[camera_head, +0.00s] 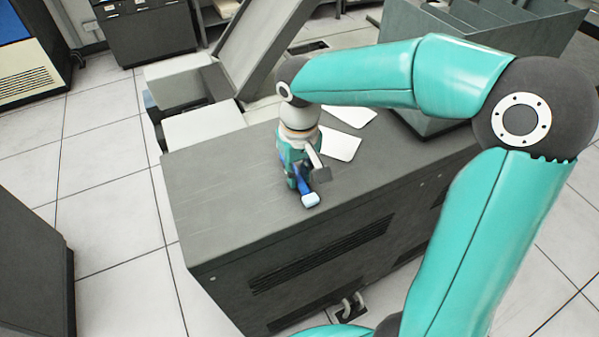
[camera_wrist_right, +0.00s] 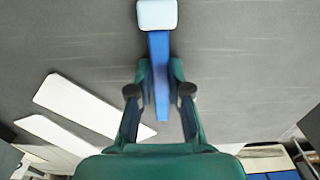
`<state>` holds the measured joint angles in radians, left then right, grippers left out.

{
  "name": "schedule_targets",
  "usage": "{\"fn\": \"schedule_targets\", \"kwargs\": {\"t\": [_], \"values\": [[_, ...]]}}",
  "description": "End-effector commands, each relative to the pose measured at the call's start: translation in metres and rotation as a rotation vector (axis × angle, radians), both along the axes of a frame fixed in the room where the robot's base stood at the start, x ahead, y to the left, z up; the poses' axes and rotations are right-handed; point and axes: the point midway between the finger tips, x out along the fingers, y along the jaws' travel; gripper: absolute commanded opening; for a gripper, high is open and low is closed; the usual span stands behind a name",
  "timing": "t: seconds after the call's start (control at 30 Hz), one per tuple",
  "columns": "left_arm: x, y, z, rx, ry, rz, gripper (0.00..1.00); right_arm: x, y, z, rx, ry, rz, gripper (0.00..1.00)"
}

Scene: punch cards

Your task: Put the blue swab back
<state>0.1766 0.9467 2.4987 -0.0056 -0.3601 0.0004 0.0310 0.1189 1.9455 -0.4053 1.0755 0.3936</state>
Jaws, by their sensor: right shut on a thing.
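The blue swab (camera_wrist_right: 158,75) has a blue handle and a pale, blocky head. In the right wrist view it lies lengthwise between the fingers of my right gripper (camera_wrist_right: 159,92), which is shut on its handle. In the head view the swab's pale head (camera_head: 310,199) sticks out below my right gripper (camera_head: 304,180), over the dark cabinet top. I cannot tell whether the swab touches the top. My left gripper is not in view.
The dark grey cabinet (camera_head: 215,200) has clear room on its top at left. White cards (camera_head: 340,143) lie behind my gripper; they also show in the wrist view (camera_wrist_right: 85,105). A grey-green tray (camera_head: 440,122) stands at the right, partly behind my arm. A sloped machine part (camera_head: 262,40) rises behind.

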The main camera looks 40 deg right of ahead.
Motion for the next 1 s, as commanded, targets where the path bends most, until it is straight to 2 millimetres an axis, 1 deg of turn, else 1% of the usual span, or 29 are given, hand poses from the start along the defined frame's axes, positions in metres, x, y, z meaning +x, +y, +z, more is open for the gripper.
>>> {"fn": "schedule_targets", "kwargs": {"t": [0.33,0.37,0.4,0.5,0.8,0.93,1.0], "values": [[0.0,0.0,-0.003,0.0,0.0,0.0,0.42,0.0,0.0,-0.004,0.001,-0.002,0.0,0.0],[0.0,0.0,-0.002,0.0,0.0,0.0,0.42,0.0,0.0,-0.003,0.001,-0.002,0.0,0.21],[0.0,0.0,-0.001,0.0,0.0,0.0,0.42,0.0,0.0,-0.003,0.001,-0.002,0.0,0.28],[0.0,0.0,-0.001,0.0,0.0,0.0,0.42,0.0,0.0,-0.003,0.001,-0.001,0.0,0.43],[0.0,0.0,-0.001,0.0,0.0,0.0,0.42,0.0,0.0,-0.002,0.001,-0.001,0.0,0.43],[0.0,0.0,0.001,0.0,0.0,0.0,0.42,0.001,0.0,0.005,0.0,-0.003,0.0,0.43],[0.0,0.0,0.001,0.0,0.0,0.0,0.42,0.001,0.0,0.014,0.0,-0.006,-0.001,0.43]]}}
